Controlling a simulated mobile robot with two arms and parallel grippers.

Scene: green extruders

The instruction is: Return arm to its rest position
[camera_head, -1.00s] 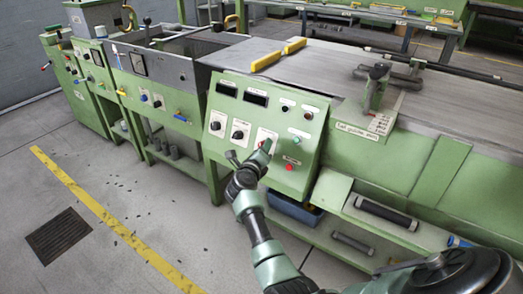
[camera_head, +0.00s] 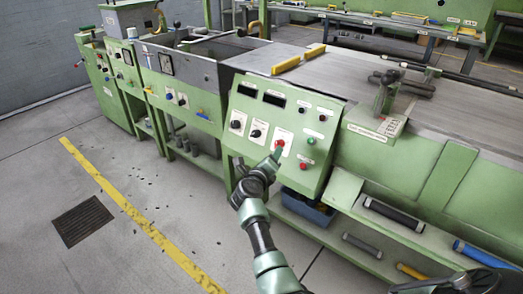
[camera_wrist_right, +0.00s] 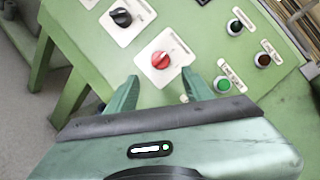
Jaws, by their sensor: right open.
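My right gripper (camera_head: 275,157) is in front of the sloped green control panel (camera_head: 245,142). In the right wrist view my gripper (camera_wrist_right: 160,92) is open and empty, with its two green fingers apart. A red rotary knob (camera_wrist_right: 160,60) on a white plate lies beyond the gap between the fingertips, and nothing is gripped. The knob also shows in the head view (camera_head: 280,143), just above the fingertips. Whether a fingertip touches the panel is hard to tell. My left gripper is not in view.
Black knobs (camera_head: 255,133) and green and red buttons (camera_head: 311,141) sit close beside the red knob. A shelf with a blue bin (camera_head: 308,211) and rollers (camera_head: 393,214) lies below. The grey floor (camera_head: 150,265) at the left is mostly clear.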

